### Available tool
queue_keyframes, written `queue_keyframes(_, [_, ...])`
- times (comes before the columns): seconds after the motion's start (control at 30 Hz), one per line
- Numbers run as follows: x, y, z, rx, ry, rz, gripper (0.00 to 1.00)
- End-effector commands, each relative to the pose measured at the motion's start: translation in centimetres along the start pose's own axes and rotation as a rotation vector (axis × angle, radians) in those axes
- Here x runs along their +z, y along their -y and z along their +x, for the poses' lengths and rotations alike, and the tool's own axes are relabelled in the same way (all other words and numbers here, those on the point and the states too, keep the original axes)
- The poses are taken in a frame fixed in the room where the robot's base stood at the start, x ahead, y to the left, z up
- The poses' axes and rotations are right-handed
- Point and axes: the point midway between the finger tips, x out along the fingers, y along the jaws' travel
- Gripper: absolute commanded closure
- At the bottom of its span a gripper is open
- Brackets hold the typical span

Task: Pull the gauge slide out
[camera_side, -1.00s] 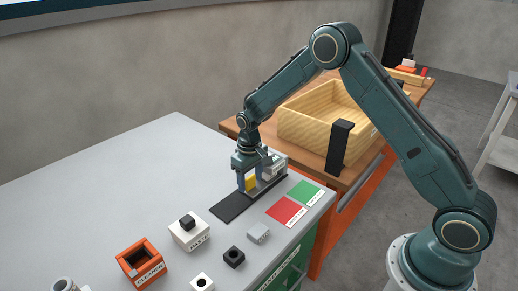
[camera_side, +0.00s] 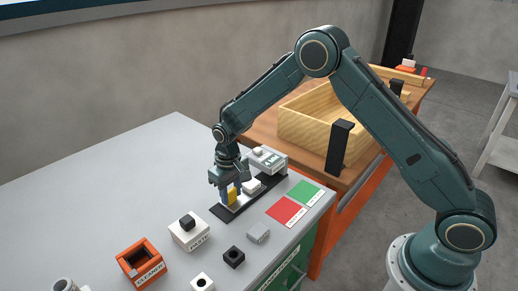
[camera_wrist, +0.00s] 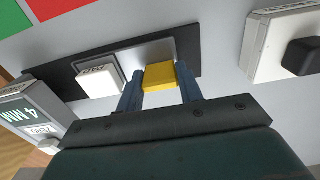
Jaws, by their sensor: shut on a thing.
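The gauge slide is a grey plate (camera_wrist: 150,52) with a yellow grip block (camera_wrist: 159,78), on a long black base (camera_side: 221,213). My gripper (camera_side: 229,197) is shut on the yellow block, with one blue finger on each side of it in the wrist view. A small white block (camera_side: 251,186) is beside the grip, between it and the gauge housing; it also shows in the wrist view (camera_wrist: 99,80). The housing (camera_side: 268,159) is grey-white, at the far end of the base, and its display reads 4 MM in the wrist view (camera_wrist: 38,118). The slide stands out from the housing.
Red (camera_side: 287,210) and green (camera_side: 305,193) pads lie right of the base. A white box with a black knob (camera_side: 188,232), an orange box (camera_side: 140,264) and small grey and black blocks are in front. The bench at left is clear. A wooden crate (camera_side: 325,115) stands behind.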

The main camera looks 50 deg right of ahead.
Motion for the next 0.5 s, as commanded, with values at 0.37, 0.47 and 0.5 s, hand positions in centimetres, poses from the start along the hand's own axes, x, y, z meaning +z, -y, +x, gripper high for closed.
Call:
queue_keyframes(0.37, [0.0,3.5,-0.1,-0.002,-0.001,-0.002,1.0])
queue_keyframes(0.47, [0.0,3.5,-0.1,-0.004,-0.002,-0.004,1.0])
queue_keyframes(0.5, [0.0,3.6,-0.1,-0.004,-0.002,-0.004,1.0])
